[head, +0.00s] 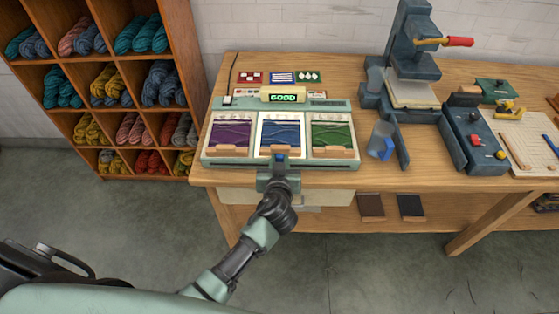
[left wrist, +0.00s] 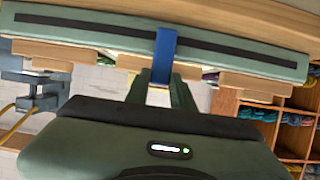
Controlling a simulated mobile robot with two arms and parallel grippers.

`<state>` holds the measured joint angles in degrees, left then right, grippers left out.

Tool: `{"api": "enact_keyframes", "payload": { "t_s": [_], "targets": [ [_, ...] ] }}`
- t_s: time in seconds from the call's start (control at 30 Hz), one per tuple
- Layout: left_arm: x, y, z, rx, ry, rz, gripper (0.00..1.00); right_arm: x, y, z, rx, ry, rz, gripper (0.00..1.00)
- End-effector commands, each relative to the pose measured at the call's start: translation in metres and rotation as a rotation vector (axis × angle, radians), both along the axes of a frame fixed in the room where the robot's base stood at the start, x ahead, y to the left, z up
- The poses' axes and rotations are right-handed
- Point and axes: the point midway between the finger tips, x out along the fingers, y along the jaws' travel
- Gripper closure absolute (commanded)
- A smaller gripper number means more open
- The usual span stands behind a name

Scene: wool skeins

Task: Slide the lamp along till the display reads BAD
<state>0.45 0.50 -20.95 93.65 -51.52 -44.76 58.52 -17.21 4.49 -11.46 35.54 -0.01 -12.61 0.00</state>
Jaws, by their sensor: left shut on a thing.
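The pale green tester (head: 225,160) lies on the wooden table with purple, blue and green wool panels side by side. Its display (head: 283,97) reads GOOD in lit letters. The middle, blue panel (head: 282,133) has a bright white surround, brighter than the other two. A blue tab (head: 279,157) sticks out at the middle of the front edge. In the left wrist view the blue tab (left wrist: 164,50) crosses a dark slot (left wrist: 90,28) in the front face. My left gripper (head: 279,167) is shut on this tab. The lamp itself is hidden inside. My right gripper is out of view.
Three pattern cards (head: 281,77) lie behind the tester. A shelf of wool skeins (head: 125,88) is at the left. The slot runs free both ways from the tab.

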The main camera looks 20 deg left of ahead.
Motion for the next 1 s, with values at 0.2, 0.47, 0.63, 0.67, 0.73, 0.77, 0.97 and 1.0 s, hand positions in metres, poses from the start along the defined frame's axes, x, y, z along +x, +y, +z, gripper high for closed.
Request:
{"api": "enact_keyframes", "payload": {
  "t_s": [0.2, 0.47, 0.63, 0.67, 0.73, 0.77, 0.97, 1.0],
  "targets": [
    [0.000, 0.000, -0.001, -0.001, 0.002, 0.000, 1.00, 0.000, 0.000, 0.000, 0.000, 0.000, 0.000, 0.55],
    [-0.001, 0.001, -0.001, -0.001, 0.002, 0.000, 1.00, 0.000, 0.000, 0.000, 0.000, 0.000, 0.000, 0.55],
    [-0.006, 0.019, 0.000, 0.002, 0.003, 0.003, 1.00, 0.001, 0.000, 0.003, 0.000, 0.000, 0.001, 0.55],
    [-0.008, 0.024, 0.000, 0.002, 0.003, 0.003, 1.00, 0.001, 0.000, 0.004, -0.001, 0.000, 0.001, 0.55],
    [-0.012, 0.039, 0.000, 0.003, 0.004, 0.005, 1.00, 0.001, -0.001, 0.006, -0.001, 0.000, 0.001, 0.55],
    [-0.014, 0.046, 0.000, 0.002, 0.003, 0.004, 1.00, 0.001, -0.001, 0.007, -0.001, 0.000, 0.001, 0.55],
    [-0.028, 0.096, 0.001, 0.003, 0.003, 0.004, 1.00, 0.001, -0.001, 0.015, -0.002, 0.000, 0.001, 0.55],
    [-0.031, 0.105, 0.001, 0.003, 0.004, 0.005, 1.00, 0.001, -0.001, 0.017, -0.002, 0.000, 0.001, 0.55]
  ]
}}
